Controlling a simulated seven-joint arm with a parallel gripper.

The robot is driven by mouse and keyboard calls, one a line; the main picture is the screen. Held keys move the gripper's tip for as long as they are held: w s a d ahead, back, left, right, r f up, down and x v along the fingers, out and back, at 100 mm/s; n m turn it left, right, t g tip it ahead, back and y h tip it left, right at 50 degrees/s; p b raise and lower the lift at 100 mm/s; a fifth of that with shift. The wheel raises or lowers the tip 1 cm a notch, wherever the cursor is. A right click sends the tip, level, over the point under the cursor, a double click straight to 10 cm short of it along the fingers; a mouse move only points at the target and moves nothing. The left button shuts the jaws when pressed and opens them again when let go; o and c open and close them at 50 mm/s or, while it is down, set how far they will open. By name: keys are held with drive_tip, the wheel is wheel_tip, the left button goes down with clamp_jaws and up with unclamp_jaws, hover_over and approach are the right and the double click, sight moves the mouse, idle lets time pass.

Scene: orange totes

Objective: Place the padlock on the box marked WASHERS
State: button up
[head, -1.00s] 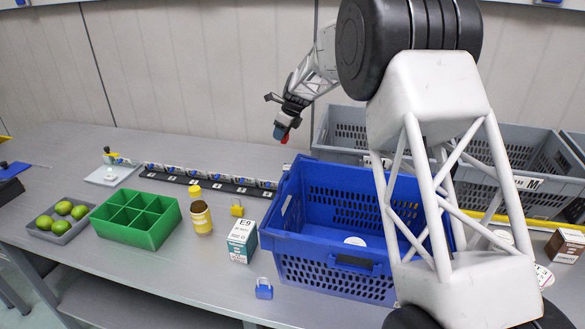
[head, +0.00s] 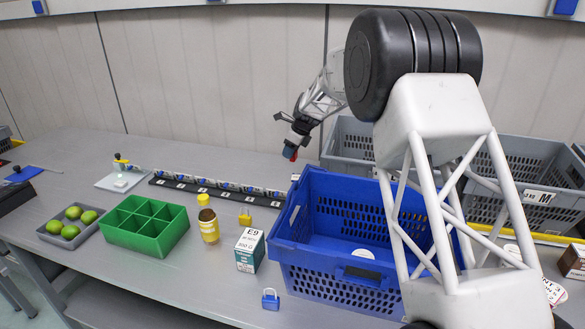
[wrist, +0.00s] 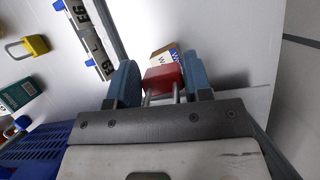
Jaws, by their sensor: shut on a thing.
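My gripper (head: 292,149) is shut on a red padlock and hangs above the back of the table, behind the blue crate's left side. In the wrist view the red padlock (wrist: 163,79) sits between the blue fingertips, its shackle toward the gripper. Beyond it, partly hidden by the padlock, is a small brown box (wrist: 158,55) with a white label. Blue letters starting with W show on it; the rest cannot be read. The padlock looks apart from the box, but the gap is hard to judge. I cannot make out this box clearly in the head view.
A blue crate (head: 345,300) stands in front of the gripper, grey totes (head: 345,135) to its right. A dark labelled strip (head: 215,192) lies to the left. A yellow padlock (head: 245,219), a blue padlock (head: 270,301) and an E9 box (head: 249,252) stand nearer the front.

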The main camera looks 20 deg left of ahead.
sight(296, 153)
drive_tip(key=shift+f, duration=0.8)
drive_tip(key=shift+f, duration=2.55)
drive_tip(key=shift+f, duration=0.1)
drive_tip(key=o, duration=1)
drive_tip(key=v, duration=1.1)
drive_tip(key=shift+d+r, duration=0.2)
drive_tip(key=shift+r, duration=0.35)
